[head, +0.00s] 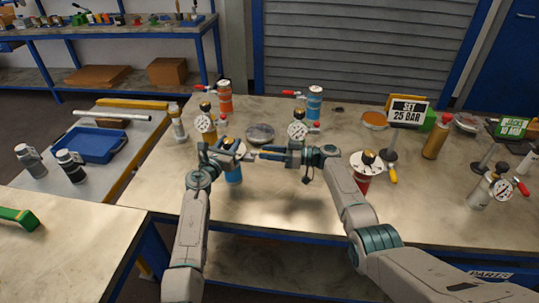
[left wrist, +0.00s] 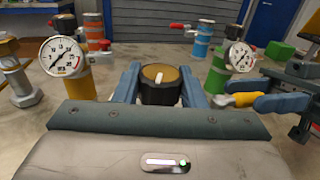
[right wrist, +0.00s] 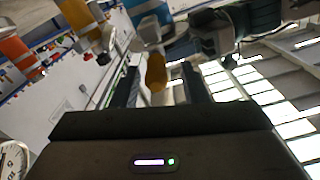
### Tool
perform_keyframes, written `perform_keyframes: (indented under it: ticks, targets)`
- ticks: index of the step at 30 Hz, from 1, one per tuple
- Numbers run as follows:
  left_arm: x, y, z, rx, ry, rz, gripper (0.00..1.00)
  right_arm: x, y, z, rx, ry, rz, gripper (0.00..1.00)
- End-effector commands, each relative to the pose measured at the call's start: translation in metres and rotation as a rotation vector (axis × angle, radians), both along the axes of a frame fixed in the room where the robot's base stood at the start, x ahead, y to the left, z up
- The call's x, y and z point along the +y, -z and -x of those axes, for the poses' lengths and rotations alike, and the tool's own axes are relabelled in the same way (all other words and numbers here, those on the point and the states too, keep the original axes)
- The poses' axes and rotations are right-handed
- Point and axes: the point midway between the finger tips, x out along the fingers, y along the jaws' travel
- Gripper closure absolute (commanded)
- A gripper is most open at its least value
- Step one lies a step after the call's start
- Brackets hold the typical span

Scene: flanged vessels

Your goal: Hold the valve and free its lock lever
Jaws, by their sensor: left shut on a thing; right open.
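The valve (head: 233,174) is a blue upright vessel on the table, below my left gripper in the head view. Its dark round cap (left wrist: 160,92) with a tan top and white mark shows in the left wrist view. My left gripper (head: 226,149) is shut on the valve, with one finger on each side of the cap. The yellow lock lever (head: 268,153) points out to the right. My right gripper (head: 264,155) is open around the lever. In the right wrist view the lever grip (right wrist: 156,72) lies between the spread fingers. Contact cannot be told.
Gauge-topped vessels stand behind at left (head: 206,124) and middle (head: 297,131). A red vessel (head: 363,183) with a white dial stands right of my right gripper. A sign (head: 408,110) reads "SET 25 BAR". A blue tray (head: 92,144) lies left. The front table area is clear.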

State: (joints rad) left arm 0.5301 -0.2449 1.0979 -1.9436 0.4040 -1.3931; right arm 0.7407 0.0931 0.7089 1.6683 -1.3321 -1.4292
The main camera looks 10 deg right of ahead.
Motion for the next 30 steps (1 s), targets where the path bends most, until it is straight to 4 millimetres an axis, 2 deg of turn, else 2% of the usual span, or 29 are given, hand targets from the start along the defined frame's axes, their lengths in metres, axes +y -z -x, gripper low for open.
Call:
perform_keyframes:
  ticks: [9,15,30]
  targets:
    - [0.001,0.0,-0.001,-0.001,-0.002,-0.003,1.0,0.0,-0.059,0.0,-0.005,-0.001,0.001,0.6]
    - [0.001,0.0,0.0,-0.002,-0.002,-0.003,1.0,0.0,-0.084,0.0,-0.002,-0.001,-0.001,0.6]
    - [0.001,0.0,0.0,-0.002,-0.002,-0.003,1.0,0.0,-0.09,0.0,0.001,0.0,0.0,0.6]
